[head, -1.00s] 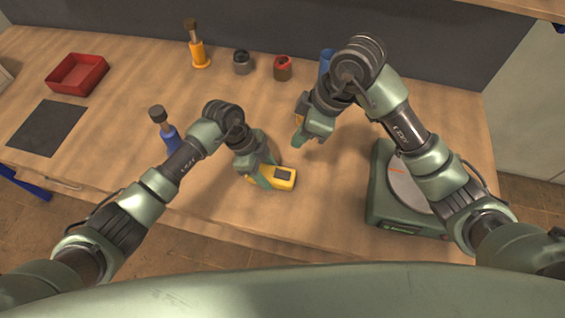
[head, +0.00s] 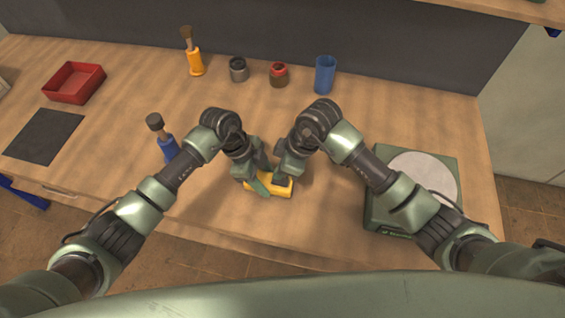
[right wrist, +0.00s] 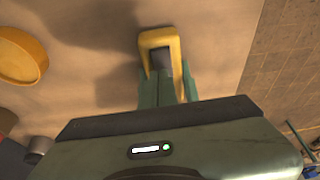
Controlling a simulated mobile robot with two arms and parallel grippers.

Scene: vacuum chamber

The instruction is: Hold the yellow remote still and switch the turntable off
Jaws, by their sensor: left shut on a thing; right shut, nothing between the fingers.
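The yellow remote (head: 288,187) lies at the front middle of the table, between my two grippers. My left gripper (head: 259,184) is shut on its left part. My right gripper (head: 281,180) is shut and empty, with its fingertips at the remote's dark top part. In the right wrist view the remote (right wrist: 146,43) shows as a yellow frame around a dark patch. The fingers (right wrist: 165,85) reach over it; whether they touch it is hidden. The turntable (head: 447,157), a green box with a pale round disc (head: 425,172), stands at the right, partly behind my right arm.
A blue-handled brush (head: 167,148) stands left of my left arm. An orange-handled brush (head: 195,65), a grey ring-like part (head: 238,70), a red-and-brown part (head: 279,77) and a blue cup (head: 325,76) line the back. A red tray (head: 75,84) and dark mat (head: 44,136) are at left.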

